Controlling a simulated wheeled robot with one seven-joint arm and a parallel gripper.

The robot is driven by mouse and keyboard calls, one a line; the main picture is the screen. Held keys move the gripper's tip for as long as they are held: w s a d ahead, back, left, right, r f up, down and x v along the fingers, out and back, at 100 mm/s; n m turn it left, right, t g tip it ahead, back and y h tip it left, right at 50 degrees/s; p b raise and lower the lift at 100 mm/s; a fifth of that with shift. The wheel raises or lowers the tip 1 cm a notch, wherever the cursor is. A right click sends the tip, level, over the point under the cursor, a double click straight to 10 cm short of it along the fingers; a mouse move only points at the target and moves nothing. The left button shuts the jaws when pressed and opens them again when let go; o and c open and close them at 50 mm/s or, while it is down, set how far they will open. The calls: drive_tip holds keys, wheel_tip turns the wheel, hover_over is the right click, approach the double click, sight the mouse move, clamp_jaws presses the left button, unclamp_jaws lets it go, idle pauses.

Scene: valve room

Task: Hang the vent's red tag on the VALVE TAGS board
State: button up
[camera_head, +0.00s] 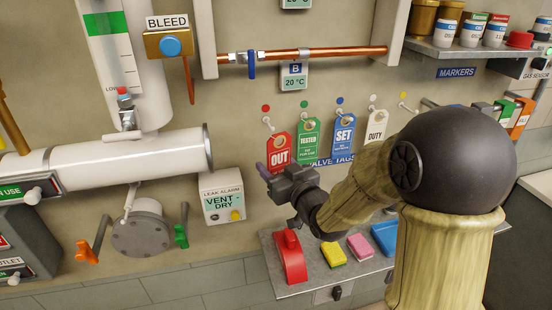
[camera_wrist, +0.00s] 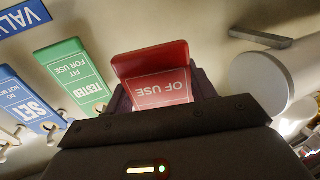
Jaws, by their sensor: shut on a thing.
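The red OUT tag (camera_head: 279,150) is upright at the left end of the VALVE TAGS row, below a red dot (camera_head: 266,108) and beside a peg (camera_head: 266,121). I cannot tell whether the peg passes through its hole. My gripper (camera_head: 266,172) is shut on the tag's lower part from below. In the wrist view the red tag (camera_wrist: 152,62) sits between dark purple fingers (camera_wrist: 160,96), its "OF USE" lettering upside down. The VALVE TAGS label (camera_head: 325,161) is partly hidden by my arm; part of it shows in the wrist view (camera_wrist: 22,14).
Green TESTED (camera_head: 308,138), blue SET (camera_head: 344,134) and white DUTY (camera_head: 376,127) tags hang to the right. A shelf with a red holder (camera_head: 290,257) and sponges lies below. A copper pipe (camera_head: 330,52) runs above.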

sight(261, 147)
drive_tip(key=shift+r, duration=0.1)
idle(0.4)
drive_tip(key=shift+w+a+f+p, duration=0.1)
drive_tip(key=shift+w+a+p, duration=0.4)
drive_tip(key=shift+w, duration=0.7)
drive_tip(key=shift+w+a+f+p, duration=0.1)
drive_tip(key=shift+w+a+p, duration=0.1)
drive_tip(key=shift+w+p, duration=0.75)
drive_tip(key=shift+w+a+f+p, duration=0.1)
drive_tip(key=shift+w+a+p, duration=0.25)
drive_tip(key=shift+w, duration=1.1)
drive_tip(key=shift+w+a+f+b, duration=0.1)
drive_tip(key=shift+w+f+b, duration=0.25)
drive_tip(key=shift+b, duration=0.45)
drive_tip(key=shift+f, duration=0.1)
drive_tip(key=shift+f, duration=0.15)
